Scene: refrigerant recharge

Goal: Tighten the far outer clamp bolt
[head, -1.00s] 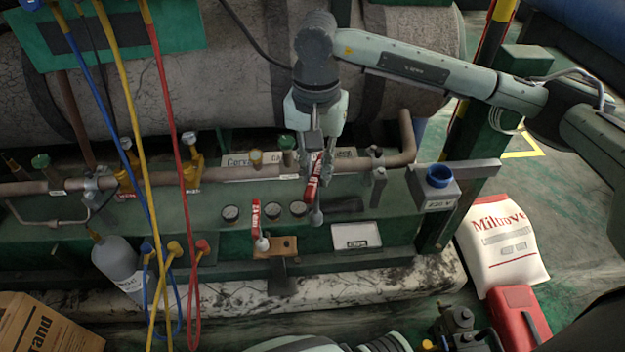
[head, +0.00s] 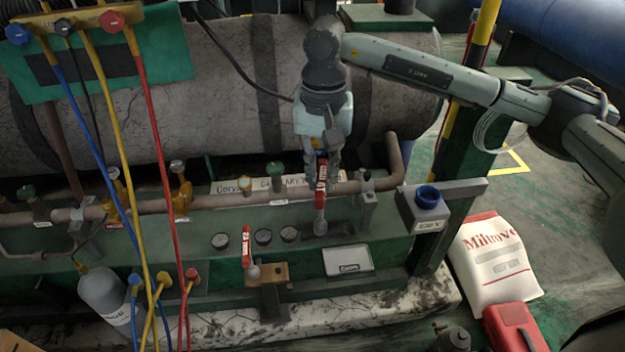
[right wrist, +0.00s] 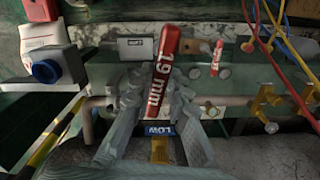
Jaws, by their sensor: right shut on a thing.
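My right gripper (head: 322,168) hangs over the green skid with fingers pointing down. It is shut on a red 19 mm wrench (head: 320,187), whose grey head (head: 320,226) points down. The wrist view shows the wrench's "19 mm" handle (right wrist: 162,75) between the fingers (right wrist: 160,97). A pipe clamp (head: 367,190) holds the copper pipe's right end, just right of the gripper and apart from the wrench. Another pipe clamp (head: 92,204) sits on the pipe at the left. The clamp bolts are too small to tell apart. My left gripper is out of view.
A second red-handled wrench (head: 246,246) stands in a brown holder (head: 266,275). A grey box with a blue cap (head: 427,196) stands right of the clamp. Gauges (head: 263,237) line the skid. Blue, yellow and red hoses hang at the left. A tank (head: 230,90) lies behind.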

